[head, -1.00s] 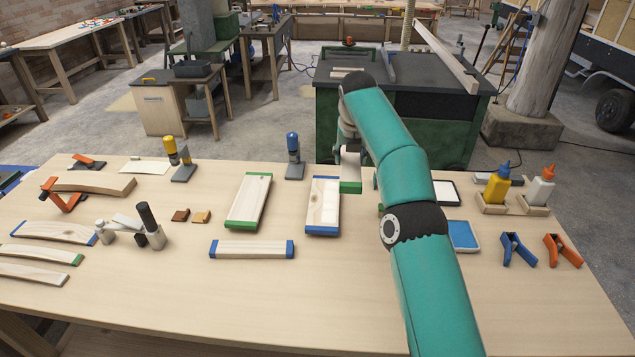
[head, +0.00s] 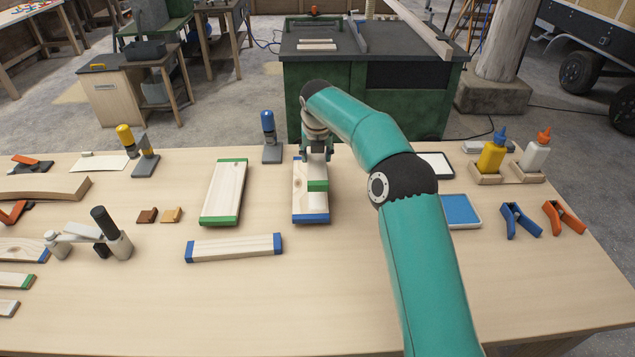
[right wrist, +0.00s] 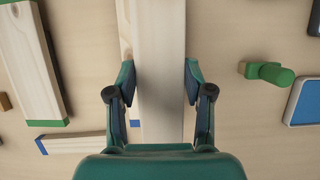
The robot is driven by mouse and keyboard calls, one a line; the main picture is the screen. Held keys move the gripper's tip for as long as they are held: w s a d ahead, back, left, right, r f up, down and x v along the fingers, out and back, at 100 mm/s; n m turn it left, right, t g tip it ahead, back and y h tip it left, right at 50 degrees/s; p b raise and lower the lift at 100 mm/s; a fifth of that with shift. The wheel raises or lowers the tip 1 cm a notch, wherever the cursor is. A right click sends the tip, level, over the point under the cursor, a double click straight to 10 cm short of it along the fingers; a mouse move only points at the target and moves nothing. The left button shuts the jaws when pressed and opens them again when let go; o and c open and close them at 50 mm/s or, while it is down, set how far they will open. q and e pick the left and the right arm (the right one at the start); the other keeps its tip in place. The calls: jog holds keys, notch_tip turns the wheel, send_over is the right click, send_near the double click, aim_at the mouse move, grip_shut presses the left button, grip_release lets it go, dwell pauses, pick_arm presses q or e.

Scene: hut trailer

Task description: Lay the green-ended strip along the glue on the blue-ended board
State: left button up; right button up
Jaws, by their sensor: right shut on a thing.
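The blue-ended board (head: 311,218) lies on the bench, its blue near end showing. The strip, whose green near end (head: 318,186) shows in the head view, is over this board, roughly lined up with it. My right gripper (head: 316,153) is shut on the strip; in the right wrist view the pale strip (right wrist: 160,60) runs between its fingers. There a band of the board (right wrist: 125,35) shows along the strip's left side. The strip covers most of the board's top, so the glue is largely hidden. I cannot tell whether strip and board touch. My left gripper is out of view.
A green-ended board (head: 224,190) lies to the left, with a blue-ended strip (head: 234,248) in front. A blue pad (head: 461,211), glue bottles (head: 492,155) and clamps (head: 519,221) are right.

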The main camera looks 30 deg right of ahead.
aim_at(317, 164)
notch_tip(317, 164, down, 8)
jog(key=shift+r, duration=0.15)
jog(key=o, duration=1.2)
jog(key=shift+s+a, duration=0.1)
jog(key=b+v, duration=0.1)
jog(key=v, duration=1.1)
jog(key=shift+a, duration=0.1)
